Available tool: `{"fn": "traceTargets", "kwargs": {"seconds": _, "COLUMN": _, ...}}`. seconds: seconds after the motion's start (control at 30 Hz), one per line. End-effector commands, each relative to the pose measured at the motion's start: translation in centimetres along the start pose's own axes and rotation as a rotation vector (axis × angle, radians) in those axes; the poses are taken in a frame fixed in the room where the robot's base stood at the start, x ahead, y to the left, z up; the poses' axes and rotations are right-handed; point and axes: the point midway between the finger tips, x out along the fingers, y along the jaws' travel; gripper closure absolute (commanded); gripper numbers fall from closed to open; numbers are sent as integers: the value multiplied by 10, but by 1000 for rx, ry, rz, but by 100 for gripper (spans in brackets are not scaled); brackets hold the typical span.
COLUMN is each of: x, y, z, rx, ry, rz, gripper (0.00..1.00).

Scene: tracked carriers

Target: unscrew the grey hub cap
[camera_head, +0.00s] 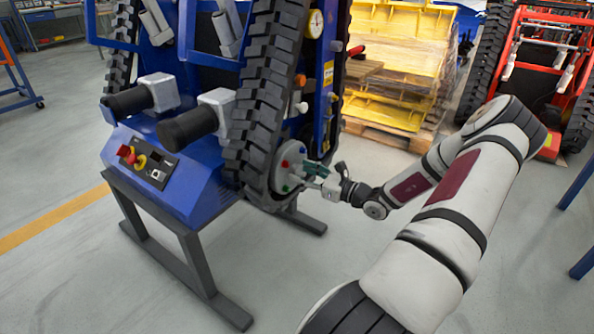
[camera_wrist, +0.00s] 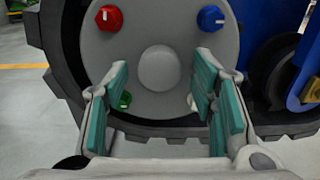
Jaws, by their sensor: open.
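The grey hub cap (camera_wrist: 159,68) is a rounded knob in the middle of a grey wheel disc (camera_wrist: 160,28) in the wrist view. A red knob (camera_wrist: 109,18) sits upper left of it, a blue knob (camera_wrist: 210,18) upper right and a green knob (camera_wrist: 123,100) lower left. My gripper (camera_wrist: 158,85) is open, its teal-padded fingers on the left and right of the cap, with gaps on both sides. I cannot tell how deep the fingertips reach. In the head view my gripper (camera_head: 308,172) is at the wheel disc (camera_head: 288,165), and the cap is not clear there.
A black rubber track (camera_head: 262,95) runs around the wheel on the blue carrier (camera_head: 165,165), which stands on a dark grey stand (camera_head: 170,255).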

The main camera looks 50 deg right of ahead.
Motion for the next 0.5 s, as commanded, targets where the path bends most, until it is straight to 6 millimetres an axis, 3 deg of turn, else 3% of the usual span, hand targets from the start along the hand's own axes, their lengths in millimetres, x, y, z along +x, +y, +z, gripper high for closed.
{"fn": "traceTargets", "kwargs": {"seconds": 0.23, "x": 0, "y": 0, "z": 0, "rx": 0, "ry": 0, "rz": 0, "gripper": 51}}
{"fn": "traceTargets", "kwargs": {"seconds": 0.4, "x": 0, "y": 0, "z": 0, "rx": 0, "ry": 0, "rz": 0, "gripper": 86}}
{"fn": "traceTargets", "kwargs": {"seconds": 0.5, "x": 0, "y": 0, "z": 0, "rx": 0, "ry": 0, "rz": 0, "gripper": 86}}
